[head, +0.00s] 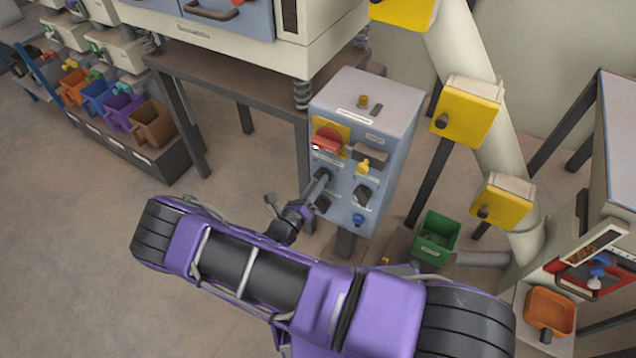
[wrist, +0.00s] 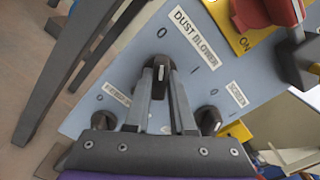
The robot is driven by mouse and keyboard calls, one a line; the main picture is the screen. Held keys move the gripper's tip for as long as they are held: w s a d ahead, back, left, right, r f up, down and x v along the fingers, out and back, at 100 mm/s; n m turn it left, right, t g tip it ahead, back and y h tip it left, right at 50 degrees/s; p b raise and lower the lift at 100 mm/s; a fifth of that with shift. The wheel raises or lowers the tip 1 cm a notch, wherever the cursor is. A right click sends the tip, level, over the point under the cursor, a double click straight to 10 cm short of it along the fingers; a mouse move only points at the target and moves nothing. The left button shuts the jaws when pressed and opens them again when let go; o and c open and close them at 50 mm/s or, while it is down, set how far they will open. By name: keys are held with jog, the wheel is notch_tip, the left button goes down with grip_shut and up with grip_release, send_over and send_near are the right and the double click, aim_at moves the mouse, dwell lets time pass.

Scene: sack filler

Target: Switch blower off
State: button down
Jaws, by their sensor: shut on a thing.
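The blower knob (wrist: 161,66) is a dark rotary switch with a white pointer mark, on the blue-grey panel (wrist: 130,60) beside a "DUST BLOWER" label (wrist: 195,38). My gripper (wrist: 160,85) is shut on this knob, one finger on each side. The pointer looks directed up the wrist picture, toward the printed 0 (wrist: 162,32). In the head view my gripper (head: 322,180) reaches the left front of the control box (head: 385,135) and hides most of the knob.
A red switch on a yellow plate (head: 327,139) sits just above my gripper. A green bin (head: 436,234) stands on the floor to the right. A dark table (head: 230,90) stands behind left.

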dwell(0.3)
jog(key=c, duration=0.8)
grip_release()
jog(key=shift+o, duration=0.2)
jog(key=v, duration=1.7)
jog(key=shift+s, duration=0.25)
jog(key=shift+a, duration=0.1)
